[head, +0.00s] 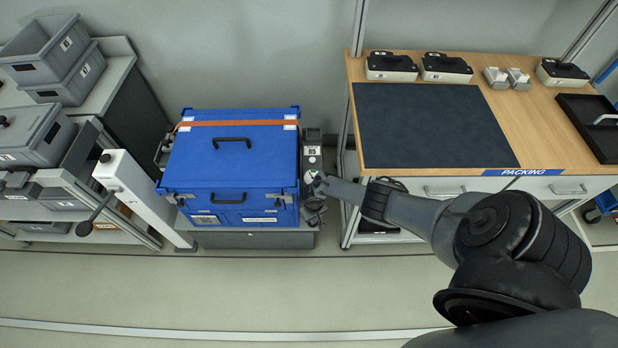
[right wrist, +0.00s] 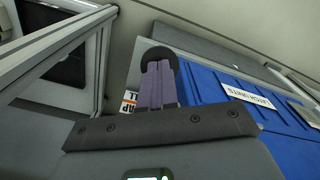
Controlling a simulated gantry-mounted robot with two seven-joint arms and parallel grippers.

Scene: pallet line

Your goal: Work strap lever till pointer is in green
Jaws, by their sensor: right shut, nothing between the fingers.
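A blue crate (head: 230,160) stands on a low grey stand with an orange strap (head: 225,123) across its lid. The dark strap unit (head: 312,158), labelled B5, stands at the crate's right side. A small pale, greenish spot on it is too small to read as a dial or pointer. My right gripper (head: 319,183) is at the near end of this unit, shut and empty. In the right wrist view its fingers (right wrist: 158,88) lie together beside the blue crate (right wrist: 215,88). A dark round end shows at their tips; I cannot tell whether it is the lever's knob. My left gripper is out of view.
A white post (head: 140,195) with a black ball-ended arm stands left of the crate. Grey bins (head: 45,55) and shelves are farther left. The packing bench (head: 440,170) is close on the right, under my right arm. The floor in front is clear.

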